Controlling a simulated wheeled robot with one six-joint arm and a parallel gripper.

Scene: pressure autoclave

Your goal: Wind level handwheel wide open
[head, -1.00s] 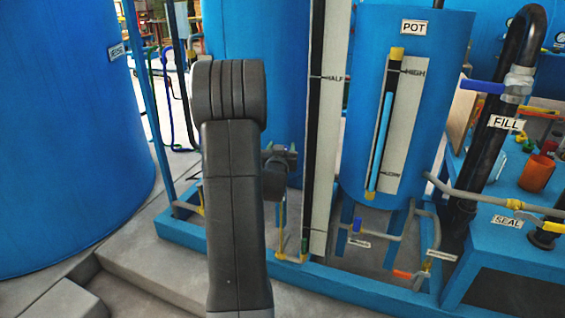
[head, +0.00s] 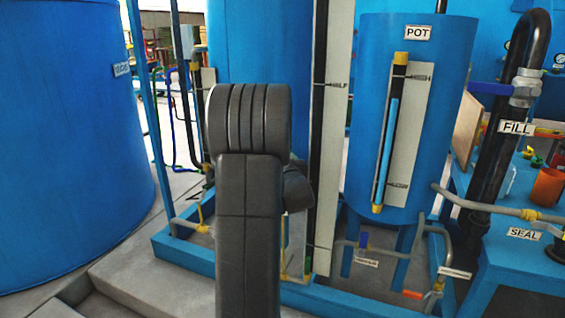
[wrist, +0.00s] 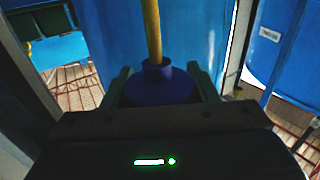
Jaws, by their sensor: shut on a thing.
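The level handwheel (wrist: 158,88) shows in the wrist view as a dark blue round knob with a raised hub, and a yellow stem (wrist: 152,30) rises from it. My gripper (wrist: 163,84) is shut on it, with one finger at its left side and one at its right. The near part of the wheel is hidden by the gripper body. In the head view my own arm covers the wheel and the fingers. The wheel's turn angle cannot be told.
The blue POT tank (head: 450,120) with its level gauge (head: 390,135) stands right of my arm. A tall dark and white scale (head: 335,130) is close beside my arm. A large blue tank (head: 70,150) is at the left. Pipes and a low blue frame (head: 180,255) lie below.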

